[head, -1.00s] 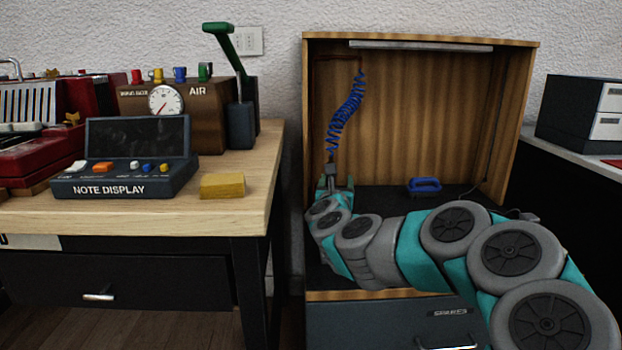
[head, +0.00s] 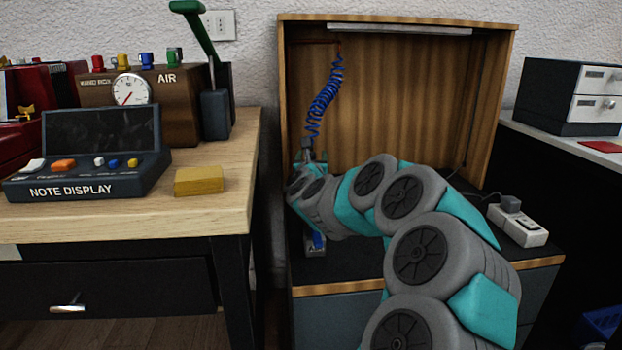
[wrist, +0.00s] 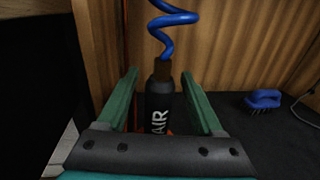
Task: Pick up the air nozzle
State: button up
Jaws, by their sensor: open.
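The air nozzle (wrist: 160,108) is a black cylinder with white "AIR" lettering and a brown top. In the wrist view it hangs upright from a blue coiled hose (wrist: 172,20). My gripper (wrist: 159,76) is open, with one green finger on each side of the nozzle. A gap shows at each side, and the nozzle's lower end is hidden behind the gripper's dark front edge. In the head view my gripper (head: 307,160) is at the lower end of the hose (head: 325,97), at the cabinet's left side. The nozzle is mostly hidden there.
The wooden cabinet (head: 400,100) encloses the back and sides. A blue-handled brush (wrist: 263,99) lies right of the nozzle on the dark surface. A white power strip (head: 518,225) lies at the right. The wooden table (head: 130,218) stands to the left.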

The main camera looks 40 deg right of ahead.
jog(key=shift+w+d, duration=0.1)
jog(key=shift+w, duration=0.15)
grip_shut()
dwell(0.4)
dwell(0.9)
